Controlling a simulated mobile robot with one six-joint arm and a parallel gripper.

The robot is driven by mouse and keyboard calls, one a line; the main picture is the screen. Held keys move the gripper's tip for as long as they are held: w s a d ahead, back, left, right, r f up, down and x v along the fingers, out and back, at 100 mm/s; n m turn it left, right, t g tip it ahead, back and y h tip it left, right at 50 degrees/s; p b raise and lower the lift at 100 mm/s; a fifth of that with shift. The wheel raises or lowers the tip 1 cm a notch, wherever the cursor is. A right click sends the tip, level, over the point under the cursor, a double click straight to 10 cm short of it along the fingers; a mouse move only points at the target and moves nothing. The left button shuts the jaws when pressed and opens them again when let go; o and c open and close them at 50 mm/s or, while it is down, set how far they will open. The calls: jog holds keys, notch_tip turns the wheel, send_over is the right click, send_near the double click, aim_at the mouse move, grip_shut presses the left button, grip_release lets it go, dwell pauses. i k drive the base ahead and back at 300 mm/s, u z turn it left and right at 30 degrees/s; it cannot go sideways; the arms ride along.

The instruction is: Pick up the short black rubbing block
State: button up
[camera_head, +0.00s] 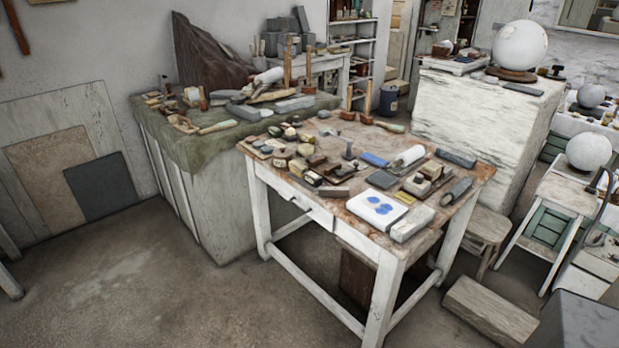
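A worn wooden table (325,224) in the middle carries many small blocks and tools. Several dark blocks lie on it, and I cannot tell for sure which is the short black rubbing block. A flat dark grey block (382,179) lies near the middle. A dark rounded piece (456,190) lies at the right edge, and a longer dark grey block (456,157) lies at the far right corner. My gripper is not in view.
A white pad with blue spots (377,209) lies at the table's front, beside a pale block (411,223). A stool (484,231) and a low block (490,311) stand at right. A cloth-covered bench (205,160) stands behind left. Floor at front left is clear.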

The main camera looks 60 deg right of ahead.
aim_at(315, 180)
jog(key=z, duration=0.65)
jog(key=i, duration=1.4)
